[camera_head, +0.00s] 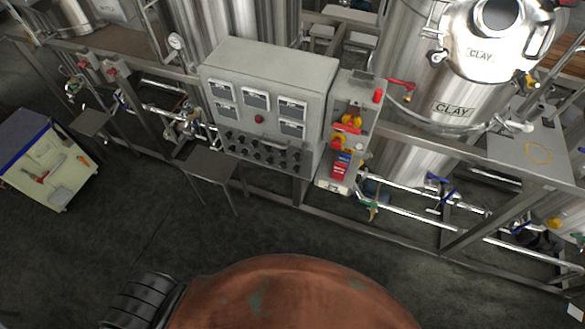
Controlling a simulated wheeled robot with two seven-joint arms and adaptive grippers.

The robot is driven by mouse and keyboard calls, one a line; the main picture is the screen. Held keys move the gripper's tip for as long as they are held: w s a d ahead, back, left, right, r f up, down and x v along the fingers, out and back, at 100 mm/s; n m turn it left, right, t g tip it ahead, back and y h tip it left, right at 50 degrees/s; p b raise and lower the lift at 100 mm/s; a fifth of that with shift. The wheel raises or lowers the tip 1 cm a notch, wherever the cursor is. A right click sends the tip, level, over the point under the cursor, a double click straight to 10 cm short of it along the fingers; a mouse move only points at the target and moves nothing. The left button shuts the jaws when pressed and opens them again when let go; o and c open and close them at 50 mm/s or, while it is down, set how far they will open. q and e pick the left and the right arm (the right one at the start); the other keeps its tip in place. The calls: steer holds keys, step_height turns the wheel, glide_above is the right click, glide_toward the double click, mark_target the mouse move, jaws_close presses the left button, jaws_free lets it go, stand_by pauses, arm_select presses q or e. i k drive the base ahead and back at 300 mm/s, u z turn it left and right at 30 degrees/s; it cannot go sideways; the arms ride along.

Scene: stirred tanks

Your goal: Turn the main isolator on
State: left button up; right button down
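A grey control cabinet (268,105) stands on the steel frame in the middle of the head view. On its right is a narrow grey panel (352,95) that carries red and yellow switchgear. An upper red-and-yellow rotary switch (350,122) and a lower one (339,146) sit on this panel. A red block (341,167) is below them. I cannot tell which of these is the main isolator, and the switch positions are too small to read. Neither of my grippers is in view, and nothing touches the panel.
Steel tanks labelled CLAY (453,108) stand behind and right, with pipes and coloured valve handles low on the right. A small shelf (205,162) juts out below the cabinet's left. A tool cart (45,160) is at the left.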

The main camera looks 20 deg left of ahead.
mark_target(349, 124)
steer(key=z, duration=1.9)
steer(key=k, duration=1.25)
steer(key=u, duration=1.7)
steer(key=i, duration=0.5)
steer(key=u, duration=0.05)
